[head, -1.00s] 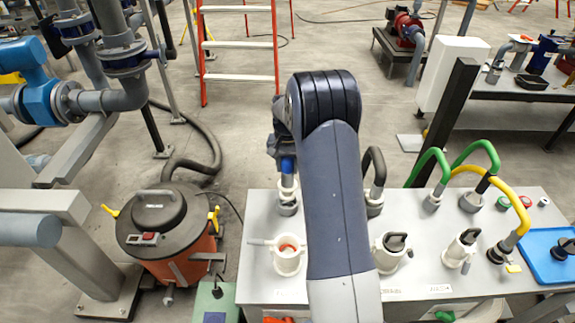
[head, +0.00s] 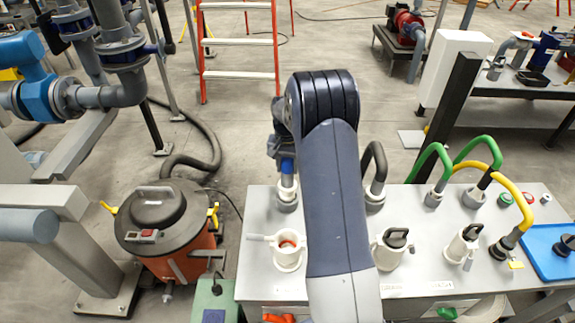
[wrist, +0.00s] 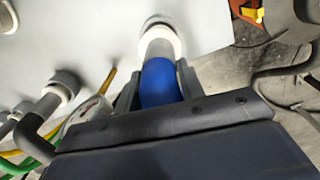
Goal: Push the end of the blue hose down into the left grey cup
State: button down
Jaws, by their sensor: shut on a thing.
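My gripper (head: 280,148) is at the back left of the pale bench, largely behind my own arm link. It is shut on the blue hose (head: 287,166), which also shows between the jaws in the wrist view (wrist: 158,84). The hose's pale end piece (head: 287,182) points down at the left grey cup (head: 287,202). End and cup are in line and look in contact; how deep the end sits I cannot tell. In the wrist view a grey end piece (wrist: 159,48) meets a white ring beyond the blue.
A black hose (head: 377,165) stands in a cup just right of my arm. Green hoses (head: 430,160) and a yellow hose (head: 513,200) stand farther right. A white valve (head: 289,250) is in front of the left cup. An orange vacuum (head: 185,262) stands left of the bench.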

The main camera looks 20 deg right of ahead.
jog(key=shift+f+b, duration=1.25)
jog(key=shift+f, duration=0.75)
jog(key=c, duration=0.8)
grip_release()
notch_tip(320, 180, up, 11)
jog(key=shift+f+b, duration=0.1)
jog(key=shift+b, duration=0.35)
notch_tip(320, 180, down, 10)
jog(key=shift+r+p, duration=0.1)
jog(key=shift+p, duration=0.7)
jog(key=shift+r, duration=0.15)
